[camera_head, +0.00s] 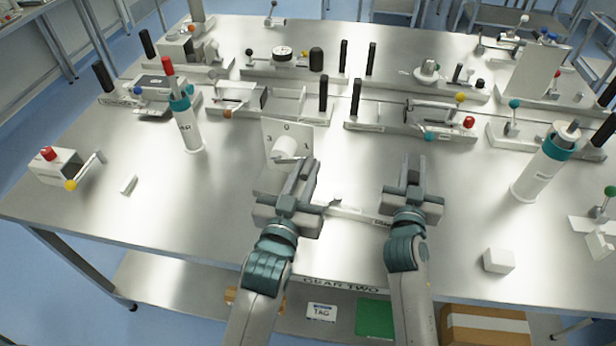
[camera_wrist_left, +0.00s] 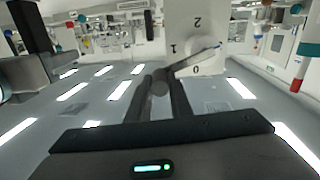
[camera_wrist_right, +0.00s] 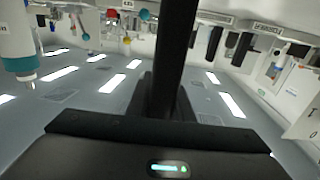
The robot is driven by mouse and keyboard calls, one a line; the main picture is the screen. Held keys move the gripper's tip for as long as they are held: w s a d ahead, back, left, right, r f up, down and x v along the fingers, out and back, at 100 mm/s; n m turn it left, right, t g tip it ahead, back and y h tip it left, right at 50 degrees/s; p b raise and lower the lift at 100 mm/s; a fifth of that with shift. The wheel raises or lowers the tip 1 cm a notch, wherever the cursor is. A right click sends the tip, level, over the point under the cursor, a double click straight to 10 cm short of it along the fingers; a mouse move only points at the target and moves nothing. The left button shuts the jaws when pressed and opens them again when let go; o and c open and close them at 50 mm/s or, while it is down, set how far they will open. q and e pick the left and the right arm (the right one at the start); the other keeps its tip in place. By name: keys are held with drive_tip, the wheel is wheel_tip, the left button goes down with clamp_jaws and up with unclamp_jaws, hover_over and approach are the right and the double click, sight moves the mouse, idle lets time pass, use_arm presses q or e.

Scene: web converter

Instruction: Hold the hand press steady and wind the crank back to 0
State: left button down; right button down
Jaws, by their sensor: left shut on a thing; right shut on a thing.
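The hand press has a white upright dial plate (camera_head: 290,135) with a round hub, standing mid-table in the head view. The left wrist view shows the plate (camera_wrist_left: 195,22) marked 2, 1 and 0. The crank arm (camera_wrist_left: 192,63) slopes down-left from the hub between the 1 and 0 marks. My left gripper (camera_head: 303,170) is shut on the crank's knob (camera_wrist_left: 160,84). My right gripper (camera_head: 413,165) is shut on a dark upright bar (camera_wrist_right: 172,65), which looks like the press's handle. The head view hides both grips behind the grippers. A pale base (camera_head: 350,212) shows between them.
A white cylinder with a teal collar (camera_head: 190,130) stands left, another (camera_head: 535,170) right. A small white block (camera_head: 498,261) lies front right. Fixtures with black posts (camera_head: 355,98) line the back. The table's front left is mostly clear.

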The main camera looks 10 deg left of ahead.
use_arm(q)
drive_tip(key=shift+a+r, duration=0.3)
drive_tip(key=shift+r, duration=0.25)
drive_tip(key=a+r+n, duration=0.3)
drive_tip(key=a+n, duration=0.3)
drive_tip(key=a, duration=0.1)
drive_tip(key=shift+w+a+r, duration=0.15)
drive_tip(key=shift+w+a, duration=0.1)
drive_tip(key=shift+a, duration=0.1)
idle(0.3)
drive_tip(key=c, duration=1.6)
unclamp_jaws()
drive_tip(key=shift+w+r, duration=0.1)
drive_tip(key=shift+w, duration=0.05)
drive_tip(key=shift+d+r, duration=0.1)
drive_tip(key=shift+r, duration=0.1)
